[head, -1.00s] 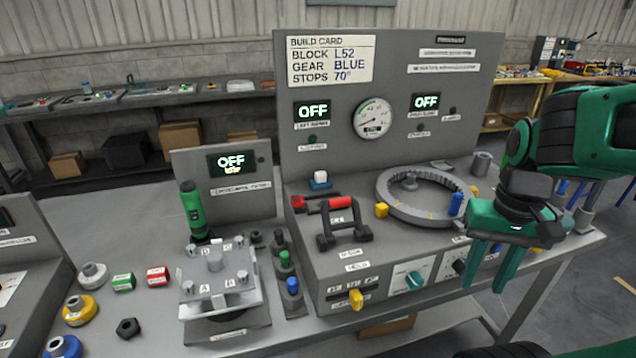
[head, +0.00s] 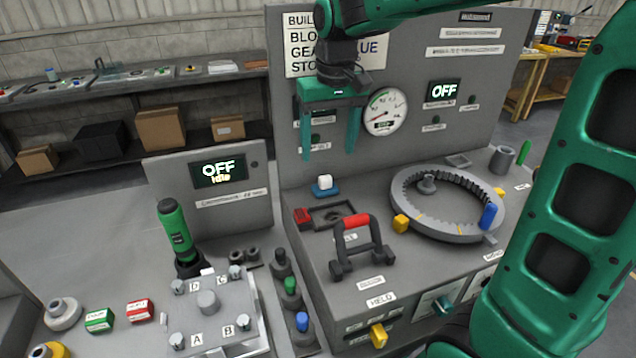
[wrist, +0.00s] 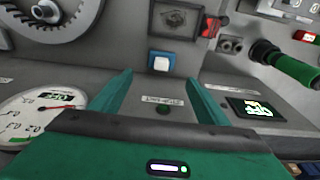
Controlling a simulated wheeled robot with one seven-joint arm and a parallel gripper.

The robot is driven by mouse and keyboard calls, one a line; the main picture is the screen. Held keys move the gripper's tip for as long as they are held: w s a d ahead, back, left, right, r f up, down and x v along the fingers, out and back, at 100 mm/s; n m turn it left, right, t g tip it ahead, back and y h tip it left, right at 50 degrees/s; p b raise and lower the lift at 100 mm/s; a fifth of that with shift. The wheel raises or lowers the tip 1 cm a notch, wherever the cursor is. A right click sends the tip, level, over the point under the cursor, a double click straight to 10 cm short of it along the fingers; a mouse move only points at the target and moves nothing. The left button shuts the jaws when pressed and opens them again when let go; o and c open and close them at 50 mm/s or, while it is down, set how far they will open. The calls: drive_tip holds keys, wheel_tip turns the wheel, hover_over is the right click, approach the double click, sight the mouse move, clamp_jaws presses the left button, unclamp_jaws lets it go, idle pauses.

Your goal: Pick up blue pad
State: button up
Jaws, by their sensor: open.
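The small blue pad (head: 325,190) with a white top sits on the grey bench top, near the foot of the upright panel. It also shows in the wrist view (wrist: 160,63), just beyond the gap between my fingertips. My gripper (head: 328,152) is open and empty, with its fingers pointing down in front of the panel. In the head view it is above the pad and apart from it. In the wrist view my gripper (wrist: 157,76) has one finger on each side, nearly lined up with the pad.
A red-handled grey tool (head: 355,240) and a dark square recess (head: 335,214) lie near the pad. A large toothed ring (head: 447,228) is to the right. The upright panel (head: 415,100) with a gauge (head: 385,112) stands behind. A green screwdriver (head: 175,230) is to the left.

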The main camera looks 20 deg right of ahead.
sight(325, 177)
drive_tip(key=f, duration=0.4)
drive_tip(key=shift+w+a+f, duration=0.2)
drive_tip(key=shift+w, duration=0.05)
drive_tip(key=shift+w+d+f, duration=0.1)
drive_tip(key=shift+f, duration=1.3)
drive_tip(key=shift+w+f, duration=0.1)
drive_tip(key=shift+f, duration=1.25)
drive_tip(key=c, duration=1.1)
